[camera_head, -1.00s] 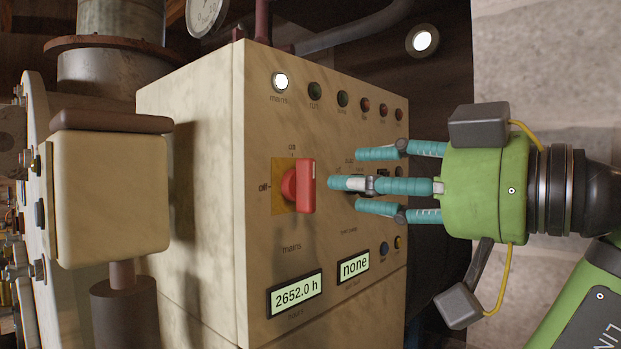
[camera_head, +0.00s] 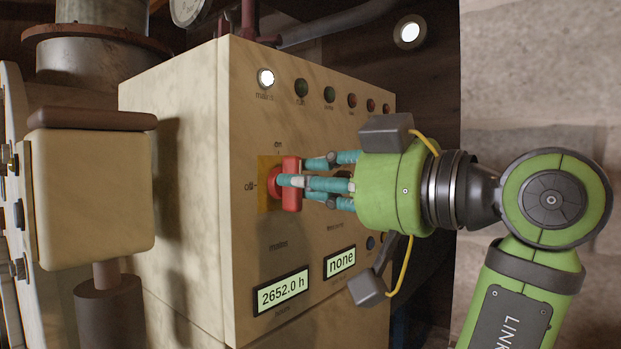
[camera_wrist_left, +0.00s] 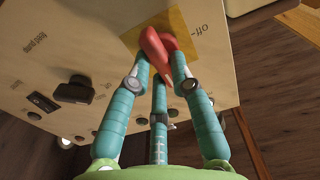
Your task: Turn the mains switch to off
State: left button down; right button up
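The mains switch (camera_head: 291,203) is a red handle on a yellow plate (camera_head: 264,203) on the cream panel. Its bar stands upright in the head view, in line with the "on" label above; the "off" label is at its left. My left gripper (camera_head: 292,181), green with teal fingers, has its fingertips around the handle. One finger crosses in front of the bar, the others end at its right side. The left wrist view shows the red handle (camera_wrist_left: 154,44) between the drawn-in fingertips; exact contact is partly hidden. The right gripper does not show.
The cream cabinet (camera_head: 180,120) carries a lit mains lamp (camera_head: 266,78), a row of lamps above the switch and two displays (camera_head: 283,293) below. A cream box (camera_head: 90,197) stands at the left. A black knob (camera_wrist_left: 75,90) is beside the switch in the left wrist view.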

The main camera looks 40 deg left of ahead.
pick_arm(q)
jog(key=shift+n, duration=0.3)
jog(key=n+b, duration=0.1)
jog(key=n, duration=0.5)
jog(key=n+b, duration=0.1)
jog(key=n, duration=0.4)
jog(key=s+n+b, duration=0.1)
jog(key=n+b, duration=0.1)
jog(key=n, duration=0.4)
jog(key=shift+n, duration=0.3)
jog(key=shift+f, duration=0.1)
dwell(0.4)
jog(key=c, duration=1.1)
grip_release()
jog(key=shift+s, duration=0.1)
